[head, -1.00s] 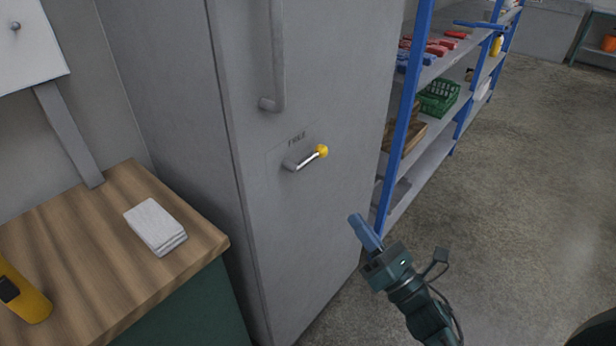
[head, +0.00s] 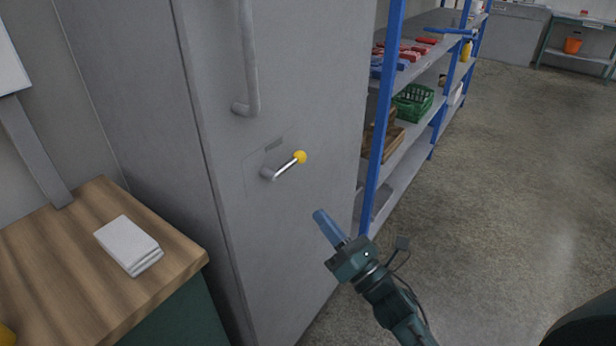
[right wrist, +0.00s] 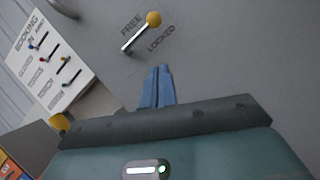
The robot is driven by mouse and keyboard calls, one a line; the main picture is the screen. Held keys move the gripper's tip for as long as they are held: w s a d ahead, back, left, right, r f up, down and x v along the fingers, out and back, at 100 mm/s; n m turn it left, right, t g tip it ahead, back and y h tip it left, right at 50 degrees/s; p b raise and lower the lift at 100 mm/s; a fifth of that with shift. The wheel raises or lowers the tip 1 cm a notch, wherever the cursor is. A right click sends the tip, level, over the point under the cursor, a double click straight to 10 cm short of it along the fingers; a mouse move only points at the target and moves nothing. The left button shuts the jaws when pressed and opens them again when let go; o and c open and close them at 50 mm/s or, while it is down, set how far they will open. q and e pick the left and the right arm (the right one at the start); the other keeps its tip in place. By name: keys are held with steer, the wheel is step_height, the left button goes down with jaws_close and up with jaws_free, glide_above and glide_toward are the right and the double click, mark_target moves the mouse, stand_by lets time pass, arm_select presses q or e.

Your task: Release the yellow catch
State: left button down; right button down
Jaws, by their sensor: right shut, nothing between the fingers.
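The yellow catch is a short metal lever with a yellow ball knob (head: 300,157) on the grey cabinet door (head: 290,230). It points up and to the right from its pivot. In the right wrist view the knob (right wrist: 153,19) shows with the lever lying between the printed words FREE and LOCKED. My right gripper (head: 321,216) is shut and empty, with blue fingers, below and a little right of the knob and apart from it. In the right wrist view its fingertips (right wrist: 158,70) point up toward the lever. My left gripper is not in view.
A long vertical handle (head: 250,60) is on the door above the catch. A wooden worktop (head: 60,250) with white folded cloths (head: 128,243) stands at left. Blue shelving (head: 372,130) with a green crate (head: 413,102) stands right of the cabinet. Open floor (head: 510,180) lies at right.

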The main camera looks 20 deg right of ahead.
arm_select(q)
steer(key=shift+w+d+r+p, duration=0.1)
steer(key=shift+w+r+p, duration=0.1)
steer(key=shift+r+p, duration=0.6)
arm_select(e)
steer(key=w+a+r, duration=0.1)
steer(key=w+r, duration=0.4)
steer(key=w, duration=0.1)
steer(key=shift+w+a+r, duration=0.2)
steer(key=shift+w+r, duration=0.05)
steer(key=shift+w, duration=0.15)
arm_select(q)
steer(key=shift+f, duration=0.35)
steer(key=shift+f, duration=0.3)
arm_select(e)
steer(key=shift+d+r+n+y, duration=0.1)
steer(key=shift+r+n+y, duration=0.05)
steer(key=shift+n+y, duration=0.3)
